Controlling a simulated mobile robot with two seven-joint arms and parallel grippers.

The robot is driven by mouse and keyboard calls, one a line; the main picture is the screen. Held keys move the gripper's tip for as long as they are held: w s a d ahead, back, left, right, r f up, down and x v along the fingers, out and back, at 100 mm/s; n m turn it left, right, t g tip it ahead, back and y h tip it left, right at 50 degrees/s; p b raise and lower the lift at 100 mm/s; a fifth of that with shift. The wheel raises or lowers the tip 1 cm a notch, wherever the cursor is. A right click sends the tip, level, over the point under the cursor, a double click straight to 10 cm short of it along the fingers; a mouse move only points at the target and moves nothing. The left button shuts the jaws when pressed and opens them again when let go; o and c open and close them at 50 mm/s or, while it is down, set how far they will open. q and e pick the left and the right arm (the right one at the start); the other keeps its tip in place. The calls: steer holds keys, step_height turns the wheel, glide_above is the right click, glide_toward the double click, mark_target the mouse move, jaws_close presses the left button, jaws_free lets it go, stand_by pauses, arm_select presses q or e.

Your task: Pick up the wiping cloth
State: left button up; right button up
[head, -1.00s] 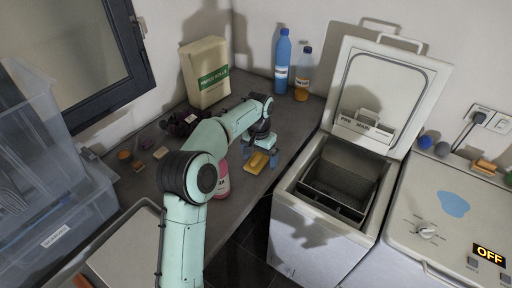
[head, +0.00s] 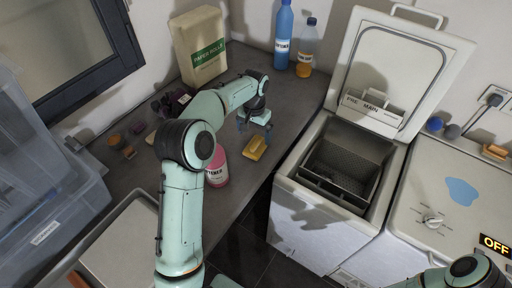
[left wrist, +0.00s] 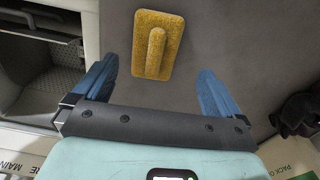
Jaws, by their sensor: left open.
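The wiping cloth appears to be the yellow rectangular pad (head: 256,147) with a raised ridge, lying on the dark grey counter near its right edge. In the left wrist view the yellow pad (left wrist: 157,45) lies flat, its ridge running lengthwise between the lines of my two blue fingers. My left gripper (head: 254,128) is open and empty, just behind the pad in the head view, with its fingers apart from it. Part of my right arm shows at the lower right; its gripper is out of view.
A pink softener bottle (head: 217,168) stands left of the pad. An open toploader (head: 330,192) is right of the counter, beside a closed one with a blue patch (head: 461,191).

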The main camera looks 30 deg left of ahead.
mark_target(256, 142)
arm_select(q)
steer(key=shift+d+f, duration=0.2)
steer(key=shift+f, duration=1.15)
steer(key=shift+d+f, duration=0.2)
steer(key=shift+f, duration=1.1)
steer(key=c, duration=1.1)
